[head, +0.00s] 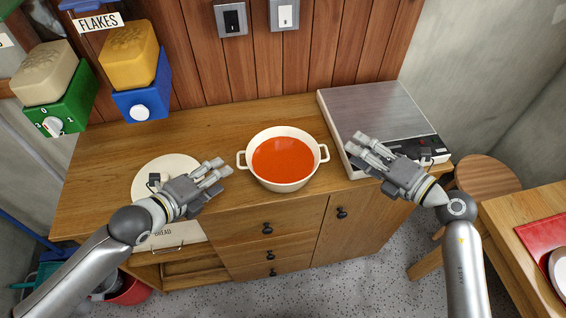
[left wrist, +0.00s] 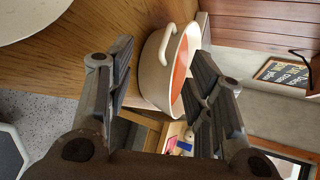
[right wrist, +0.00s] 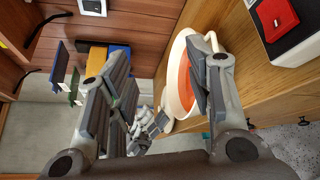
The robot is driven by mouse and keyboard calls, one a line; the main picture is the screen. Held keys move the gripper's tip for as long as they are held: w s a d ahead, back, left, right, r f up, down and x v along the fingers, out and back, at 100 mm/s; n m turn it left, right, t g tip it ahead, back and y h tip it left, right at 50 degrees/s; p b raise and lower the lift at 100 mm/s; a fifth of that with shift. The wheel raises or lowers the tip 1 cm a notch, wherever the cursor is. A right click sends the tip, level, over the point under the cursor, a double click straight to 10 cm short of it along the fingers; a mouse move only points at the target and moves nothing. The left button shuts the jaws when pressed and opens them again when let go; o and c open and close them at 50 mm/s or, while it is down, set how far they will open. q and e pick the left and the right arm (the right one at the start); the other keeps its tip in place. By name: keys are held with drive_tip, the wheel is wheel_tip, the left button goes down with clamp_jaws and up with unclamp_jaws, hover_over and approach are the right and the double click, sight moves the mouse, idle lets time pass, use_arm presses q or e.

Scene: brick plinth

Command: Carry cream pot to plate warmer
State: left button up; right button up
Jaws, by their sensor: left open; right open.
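The cream pot (head: 284,183) stands upright on the wooden counter, holding orange-red liquid, with a loop handle at its left and right. The plate warmer (head: 372,112) is the flat steel-topped unit on the counter to the right of the pot. My left gripper (head: 219,172) is open and empty, just left of the pot's left handle. In the left wrist view the pot (left wrist: 152,75) shows between and beyond the fingers. My right gripper (head: 356,147) is open and empty, right of the pot's right handle and over the warmer's front left corner. The pot (right wrist: 176,78) also shows in the right wrist view.
A round cream board or lid (head: 150,176) lies left of the pot, partly under my left arm. Blue (head: 143,101) and green (head: 72,108) dispensers hang on the left wall. A wooden stool (head: 484,178) and a table (head: 515,215) stand at the right.

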sight(242, 153)
use_arm(q)
drive_tip(key=shift+w+a+r+m+h, duration=0.3)
drive_tip(key=shift+w+r+m, duration=0.35)
drive_tip(key=shift+m, duration=0.45)
use_arm(e)
drive_tip(key=f+g, duration=0.1)
drive_tip(key=f+n, duration=0.1)
drive_tip(key=f, duration=0.1)
drive_tip(key=s+d+f+g+h, duration=0.1)
drive_tip(key=f, duration=0.1)
drive_tip(key=shift+n+g, duration=0.3)
use_arm(q)
drive_tip(key=x, duration=1)
drive_tip(key=shift+w+d, duration=0.1)
drive_tip(key=shift+w, duration=0.3)
use_arm(e)
drive_tip(key=x, duration=1.1)
drive_tip(key=shift+d+f, duration=0.1)
